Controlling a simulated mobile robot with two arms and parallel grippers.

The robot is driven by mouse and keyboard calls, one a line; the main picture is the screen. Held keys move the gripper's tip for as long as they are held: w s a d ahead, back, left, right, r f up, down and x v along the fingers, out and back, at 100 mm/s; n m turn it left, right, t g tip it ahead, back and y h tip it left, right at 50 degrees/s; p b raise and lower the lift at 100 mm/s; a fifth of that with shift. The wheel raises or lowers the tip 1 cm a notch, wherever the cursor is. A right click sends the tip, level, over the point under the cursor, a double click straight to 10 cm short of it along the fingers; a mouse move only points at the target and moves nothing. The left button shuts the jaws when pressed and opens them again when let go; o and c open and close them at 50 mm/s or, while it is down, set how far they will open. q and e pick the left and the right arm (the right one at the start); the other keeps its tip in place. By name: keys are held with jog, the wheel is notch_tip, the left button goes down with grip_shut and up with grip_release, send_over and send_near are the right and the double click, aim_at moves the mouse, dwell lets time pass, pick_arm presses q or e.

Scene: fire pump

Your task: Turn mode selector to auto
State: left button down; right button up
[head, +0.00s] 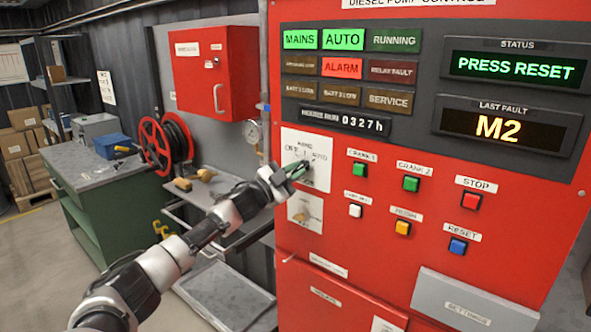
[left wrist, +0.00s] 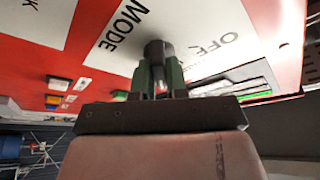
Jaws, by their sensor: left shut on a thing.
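The mode selector is a dark knob on a white plate (head: 321,146) on the red pump panel, with AUTO lettered at its upper right. In the left wrist view, the knob (left wrist: 157,49) sits between the fingers, with MODE and OFF printed on the plate (left wrist: 115,35) around it. My left gripper (head: 298,170) reaches in from the left and is shut on this knob; it also shows in the left wrist view (left wrist: 158,76). The fingers hide much of the knob, so its exact pointing is unclear. The AUTO lamp (head: 343,39) is lit green. My right gripper is not in view.
A second selector plate (head: 305,214) lies just below the arm's end. Push-buttons, including the green crank button (head: 359,170), red stop (head: 471,200) and blue reset (head: 457,246), stand to the right. The status display (head: 515,67) reads PRESS RESET. A green workbench (head: 90,190) stands left.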

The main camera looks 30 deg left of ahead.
pick_arm(q)
jog(key=shift+m+g+h, duration=0.3)
jog(key=shift+m, duration=0.4)
jog(key=c, duration=1.1)
grip_release()
jog(key=shift+c, duration=0.2)
jog(key=b+v, duration=0.5)
jog(key=v, duration=0.5)
jog(key=shift+s+a, duration=0.2)
jog(key=shift+s, duration=0.1)
